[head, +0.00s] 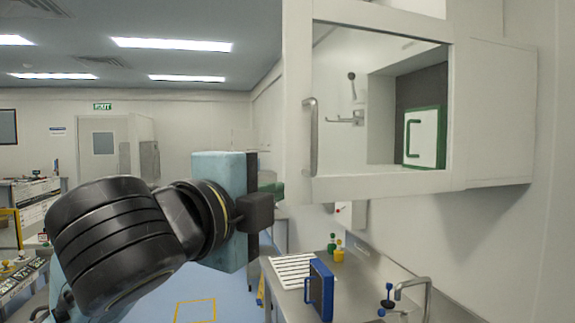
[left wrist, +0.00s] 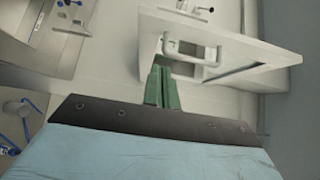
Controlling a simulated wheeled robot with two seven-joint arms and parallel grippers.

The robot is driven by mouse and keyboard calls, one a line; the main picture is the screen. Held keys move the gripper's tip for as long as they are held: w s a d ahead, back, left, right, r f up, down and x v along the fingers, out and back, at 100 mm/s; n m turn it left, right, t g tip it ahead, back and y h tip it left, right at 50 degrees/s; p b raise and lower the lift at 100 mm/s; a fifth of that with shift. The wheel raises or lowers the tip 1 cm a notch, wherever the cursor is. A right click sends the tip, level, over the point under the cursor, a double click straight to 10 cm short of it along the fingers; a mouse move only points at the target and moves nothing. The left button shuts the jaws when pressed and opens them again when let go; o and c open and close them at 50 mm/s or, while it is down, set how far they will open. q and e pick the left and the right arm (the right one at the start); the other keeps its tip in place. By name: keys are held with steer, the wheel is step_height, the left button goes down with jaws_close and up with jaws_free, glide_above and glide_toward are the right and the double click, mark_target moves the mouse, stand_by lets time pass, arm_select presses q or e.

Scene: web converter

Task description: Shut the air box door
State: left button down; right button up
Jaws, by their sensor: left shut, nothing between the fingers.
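The air box (head: 495,115) is a white cabinet on the wall at the right of the head view. Its door (head: 385,186) has a pale frame, a clear window and a metal bar handle (head: 310,140) on its left side. The door (left wrist: 235,48) and handle (left wrist: 190,52) also show in the left wrist view. How far the door stands open is hard to tell. My left gripper (head: 272,186) is left of and below the handle in the head view. Its green fingers (left wrist: 161,72) are shut and empty, just below the handle in the wrist view; contact is unclear. My right gripper is not in view.
Below the box, a metal counter (head: 385,272) holds a blue-framed item (head: 319,290), a white ribbed rack (head: 292,271), small green and yellow bottles (head: 339,252) and a tap (head: 412,284). A green-edged panel (head: 425,137) shows through the window. Open floor lies at the left.

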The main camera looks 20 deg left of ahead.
mark_target(297, 178)
arm_select(q)
steer(key=w+p, duration=0.4)
steer(key=w, duration=0.6)
steer(key=shift+a, duration=0.2)
steer(key=shift+w+a+p, duration=0.3)
steer(key=shift+a, duration=0.1)
steer(key=shift+w, duration=0.1)
steer(key=shift+d, duration=0.1)
